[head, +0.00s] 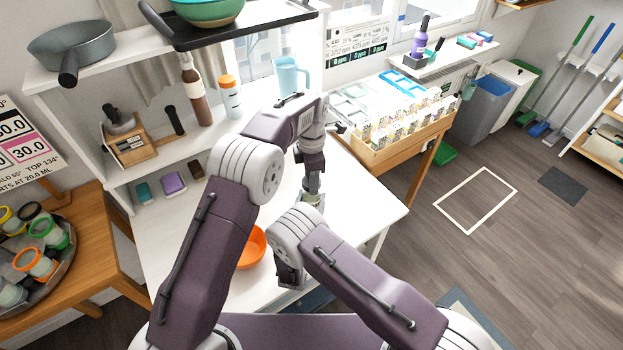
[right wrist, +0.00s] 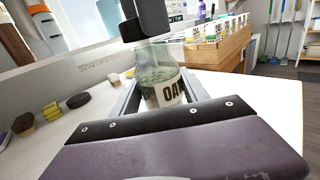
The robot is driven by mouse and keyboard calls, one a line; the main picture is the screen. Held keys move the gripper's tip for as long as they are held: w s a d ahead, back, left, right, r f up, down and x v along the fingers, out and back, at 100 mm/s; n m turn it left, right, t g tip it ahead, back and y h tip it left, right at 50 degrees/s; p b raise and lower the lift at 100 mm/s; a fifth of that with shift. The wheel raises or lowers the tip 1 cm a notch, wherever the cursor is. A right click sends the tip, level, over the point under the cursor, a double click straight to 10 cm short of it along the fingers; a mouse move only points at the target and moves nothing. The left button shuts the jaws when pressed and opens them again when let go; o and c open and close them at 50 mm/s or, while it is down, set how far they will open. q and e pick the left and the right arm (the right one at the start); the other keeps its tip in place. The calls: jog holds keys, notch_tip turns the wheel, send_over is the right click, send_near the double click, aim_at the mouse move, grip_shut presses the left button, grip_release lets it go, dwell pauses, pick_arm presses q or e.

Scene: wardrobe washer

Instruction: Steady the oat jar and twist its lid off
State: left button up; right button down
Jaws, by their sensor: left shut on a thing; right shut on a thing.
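The oat jar (right wrist: 160,72), clear with a white label reading "OA", stands upright over the white counter in the right wrist view. Its top part shows in the head view (head: 314,198), below my left gripper. My right gripper (right wrist: 160,92) is shut on the jar's body, one finger on each side. My left gripper (head: 313,190) points down from above and is shut at the jar's top; its dark fingers also show in the right wrist view (right wrist: 146,22). The lid is hidden by these fingers, so I cannot tell whether it is loose.
An orange bowl (head: 252,247) is on the counter (head: 375,200), left of my right wrist. A wooden crate of cartons (head: 400,140) stands to the right. The counter's right part is clear.

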pick_arm(q)
jog(key=shift+r, duration=0.1)
jog(key=shift+r, duration=1.95)
pick_arm(e)
jog(key=shift+c, duration=2.4)
grip_release()
